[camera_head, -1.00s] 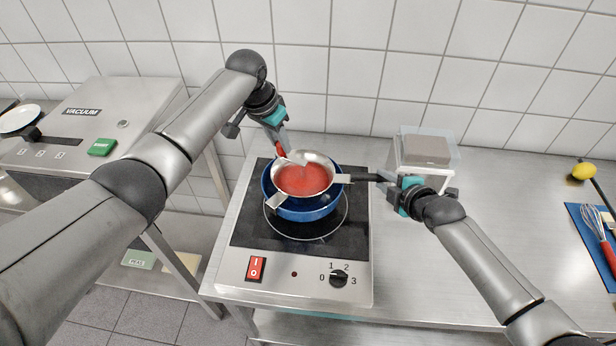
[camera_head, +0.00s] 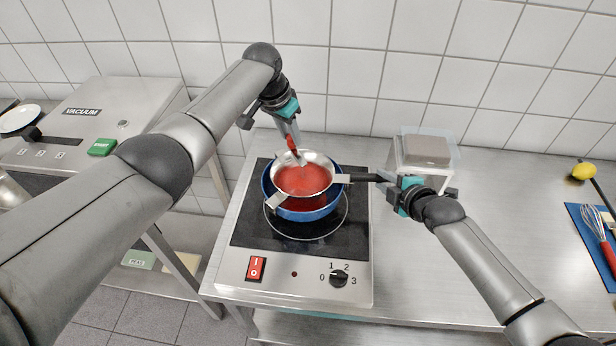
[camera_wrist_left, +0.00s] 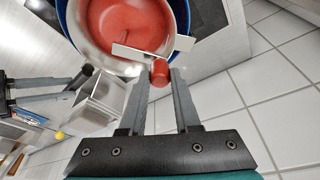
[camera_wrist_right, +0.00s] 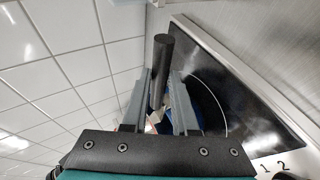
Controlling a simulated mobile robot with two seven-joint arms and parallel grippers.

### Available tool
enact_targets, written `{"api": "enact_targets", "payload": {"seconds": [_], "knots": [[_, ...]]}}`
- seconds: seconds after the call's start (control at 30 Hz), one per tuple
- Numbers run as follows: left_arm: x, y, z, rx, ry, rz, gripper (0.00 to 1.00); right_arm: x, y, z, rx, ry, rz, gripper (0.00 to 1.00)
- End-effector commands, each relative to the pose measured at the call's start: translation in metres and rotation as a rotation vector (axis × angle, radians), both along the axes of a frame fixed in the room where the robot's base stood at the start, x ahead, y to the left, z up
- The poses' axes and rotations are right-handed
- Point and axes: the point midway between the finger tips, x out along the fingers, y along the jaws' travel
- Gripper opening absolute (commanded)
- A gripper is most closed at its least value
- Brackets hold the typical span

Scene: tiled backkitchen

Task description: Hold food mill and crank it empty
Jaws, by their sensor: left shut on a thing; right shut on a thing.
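The silver food mill (camera_head: 318,161) sits over the blue pot (camera_head: 313,214) on the hob, with red sauce (camera_head: 303,180) inside it. My left gripper (camera_head: 292,138) is shut on the mill's red crank knob (camera_head: 292,144), above the far rim. The knob also shows between the fingers in the left wrist view (camera_wrist_left: 160,72), beside the metal crank arm (camera_wrist_left: 140,53). My right gripper (camera_head: 384,180) is shut on the mill's black handle (camera_head: 360,177), right of the pot. The handle (camera_wrist_right: 161,58) runs between the fingers in the right wrist view.
The hob (camera_head: 252,228) has a red switch (camera_head: 256,268) and a dial (camera_head: 338,279) at its front. A clear container (camera_head: 425,158) stands behind my right gripper. The vacuum machine (camera_head: 82,125) is at left. A whisk (camera_head: 596,222) lies on a blue mat at right.

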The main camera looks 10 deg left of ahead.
Motion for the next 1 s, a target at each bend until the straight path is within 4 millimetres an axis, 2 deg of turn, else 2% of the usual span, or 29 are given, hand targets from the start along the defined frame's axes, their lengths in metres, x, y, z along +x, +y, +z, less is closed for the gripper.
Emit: {"api": "enact_targets", "payload": {"seconds": [0.17, 0.47, 0.83, 1.0], "knots": [[0.002, -0.004, 0.002, -0.004, -0.004, -0.002, 0.0, 0.0, 0.002, 0.0, 0.001, -0.001, 0.003, 0.0], [0.009, -0.029, 0.001, -0.006, -0.001, -0.003, 0.0, 0.0, 0.002, 0.001, 0.001, -0.001, 0.003, 0.0], [0.009, -0.03, 0.001, -0.002, -0.001, -0.002, 0.0, 0.0, 0.001, 0.001, 0.001, -0.002, 0.002, 0.0], [0.007, -0.039, 0.0, -0.003, 0.001, -0.004, 0.0, 0.0, 0.001, 0.001, 0.001, -0.002, 0.002, 0.0]]}}
